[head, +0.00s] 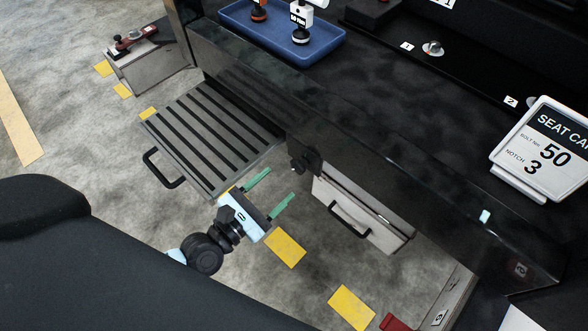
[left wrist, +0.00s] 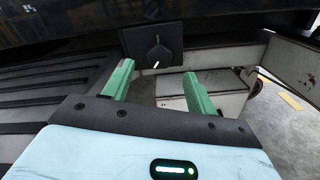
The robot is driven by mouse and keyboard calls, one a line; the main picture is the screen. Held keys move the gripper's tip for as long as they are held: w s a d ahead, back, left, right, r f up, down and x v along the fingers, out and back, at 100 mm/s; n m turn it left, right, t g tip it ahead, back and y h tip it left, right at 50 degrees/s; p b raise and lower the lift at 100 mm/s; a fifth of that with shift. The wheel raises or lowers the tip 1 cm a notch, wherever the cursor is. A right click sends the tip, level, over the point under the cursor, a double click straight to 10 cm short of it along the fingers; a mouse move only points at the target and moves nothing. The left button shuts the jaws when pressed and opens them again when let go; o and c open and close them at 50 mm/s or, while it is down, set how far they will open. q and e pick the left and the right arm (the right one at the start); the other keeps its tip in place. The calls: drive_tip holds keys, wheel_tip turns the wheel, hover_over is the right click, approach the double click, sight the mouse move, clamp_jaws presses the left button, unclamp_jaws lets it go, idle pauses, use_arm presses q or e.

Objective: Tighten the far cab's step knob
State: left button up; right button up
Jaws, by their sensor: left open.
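The step (head: 215,135) is a grey ribbed plate with a black handle, pulled out below the dark sill. A dark knob (head: 298,165) sits on a dark square mount at the step's right end, under the sill. In the left wrist view the knob (left wrist: 158,55) is faceted, with a thin green mark above it and a small white mark below. My left gripper (head: 280,185) is open and empty, its green fingers pointing at the knob from a short way off. In the left wrist view the knob lies between and beyond the fingertips (left wrist: 158,75). My right gripper is not in view.
A light drawer (head: 355,218) with a black handle is right of the knob, close to my gripper. A blue tray (head: 270,40) with upright tools stands on the deck above. A seat card (head: 545,150) reads 50 and 3. Yellow patches (head: 286,247) mark the floor.

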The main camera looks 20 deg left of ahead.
sight(296, 169)
use_arm(q)
drive_tip(key=x, duration=0.6)
drive_tip(key=shift+w, duration=0.25)
drive_tip(key=shift+d, duration=0.1)
drive_tip(key=c, duration=1)
